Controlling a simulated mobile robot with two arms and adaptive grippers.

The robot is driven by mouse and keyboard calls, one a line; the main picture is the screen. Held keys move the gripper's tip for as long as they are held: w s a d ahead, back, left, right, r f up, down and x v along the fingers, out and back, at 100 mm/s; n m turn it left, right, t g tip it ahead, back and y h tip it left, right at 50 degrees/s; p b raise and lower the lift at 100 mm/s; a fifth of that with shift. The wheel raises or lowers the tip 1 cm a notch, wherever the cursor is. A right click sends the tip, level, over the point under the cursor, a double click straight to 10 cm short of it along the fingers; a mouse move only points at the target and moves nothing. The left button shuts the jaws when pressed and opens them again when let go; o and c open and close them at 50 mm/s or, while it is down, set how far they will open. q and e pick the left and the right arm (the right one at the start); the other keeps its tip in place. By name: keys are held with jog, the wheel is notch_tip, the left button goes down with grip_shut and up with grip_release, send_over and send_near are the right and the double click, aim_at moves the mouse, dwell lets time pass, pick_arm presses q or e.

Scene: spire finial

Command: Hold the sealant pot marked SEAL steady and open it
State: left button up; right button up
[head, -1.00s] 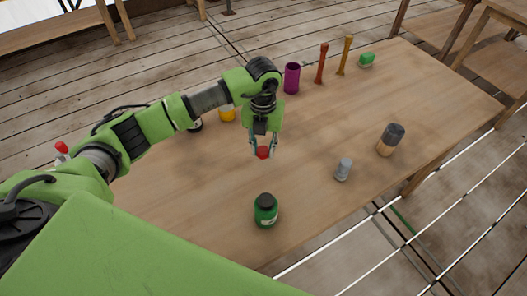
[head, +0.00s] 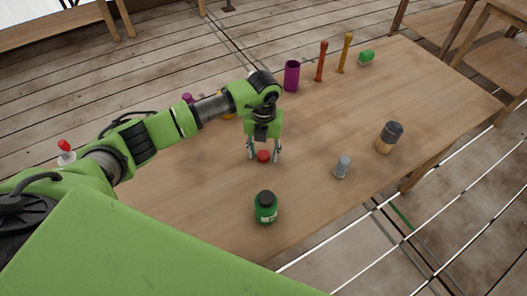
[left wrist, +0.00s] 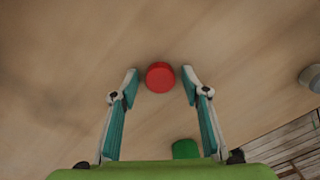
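A green pot (head: 265,207) with a dark lid and a pale label stands upright near the table's front edge; the lettering is too small to read, so I cannot tell if it says SEAL. A round red cap-like piece (head: 263,156) sits on the table behind it. My left gripper (head: 264,155) is open and points down, with its fingers on either side of the red piece. In the left wrist view the red piece (left wrist: 160,77) lies between the fingertips with gaps on both sides. My right gripper is not in view.
A grey cylinder (head: 342,167) and a black-topped tan jar (head: 389,138) stand to the right. A purple cup (head: 292,76), red (head: 321,62) and amber (head: 345,53) upright pieces and a green block (head: 367,58) stand at the back.

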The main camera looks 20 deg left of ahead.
aim_at(264, 154)
pick_arm(q)
jog(key=shift+r, duration=0.1)
jog(key=shift+r, duration=0.25)
notch_tip(264, 154, up, 12)
jog(key=b, duration=0.2)
jog(key=shift+f+b, duration=0.2)
jog(key=shift+b, duration=0.1)
